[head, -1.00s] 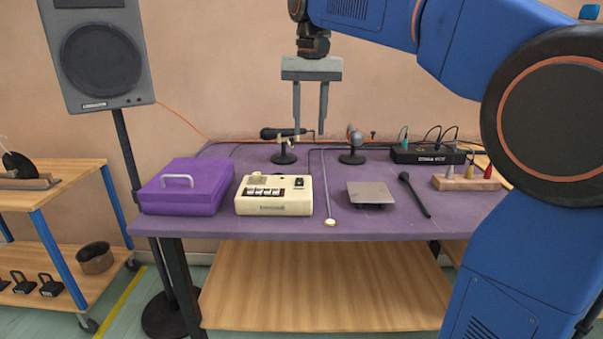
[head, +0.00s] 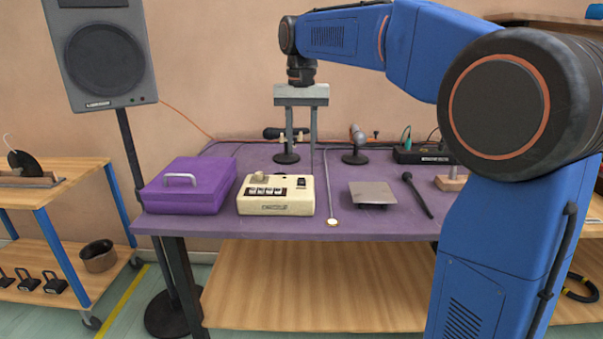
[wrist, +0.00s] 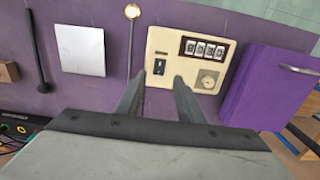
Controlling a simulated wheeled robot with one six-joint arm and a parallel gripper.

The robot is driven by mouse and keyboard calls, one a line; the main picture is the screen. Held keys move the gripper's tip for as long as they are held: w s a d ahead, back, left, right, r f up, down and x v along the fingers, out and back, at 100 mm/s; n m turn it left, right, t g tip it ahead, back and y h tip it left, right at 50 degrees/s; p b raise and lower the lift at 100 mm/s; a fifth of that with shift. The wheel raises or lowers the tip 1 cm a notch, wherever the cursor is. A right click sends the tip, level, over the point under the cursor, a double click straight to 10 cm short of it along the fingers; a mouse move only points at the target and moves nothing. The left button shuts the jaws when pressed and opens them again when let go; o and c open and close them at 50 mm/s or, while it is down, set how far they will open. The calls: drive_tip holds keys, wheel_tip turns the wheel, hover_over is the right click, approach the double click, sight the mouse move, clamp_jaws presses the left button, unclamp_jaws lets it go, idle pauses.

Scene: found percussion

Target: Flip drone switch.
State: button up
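The cream box (head: 277,206) sits on the purple table and carries a small black switch (head: 301,183) at its right back corner. In the wrist view the cream box (wrist: 170,38) shows the black switch (wrist: 158,66) on a light plate. My gripper (head: 301,152) points down, above and behind the box in the head view. Its two fingers are apart with nothing between them. In the wrist view the gripper (wrist: 158,80) has its fingertips on either side of the line to the switch. I cannot tell whether they touch the box.
A purple case (head: 187,190) stands left of the box. A thin rod with a round end (head: 333,222), a grey plate (head: 372,193) and a black beater (head: 417,195) lie to the right. Microphones on stands (head: 286,155) are behind.

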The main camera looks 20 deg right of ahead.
sight(302, 182)
wheel_tip(302, 182, down, 9)
drive_tip(key=shift+r, duration=0.2)
idle(0.3)
clamp_jaws()
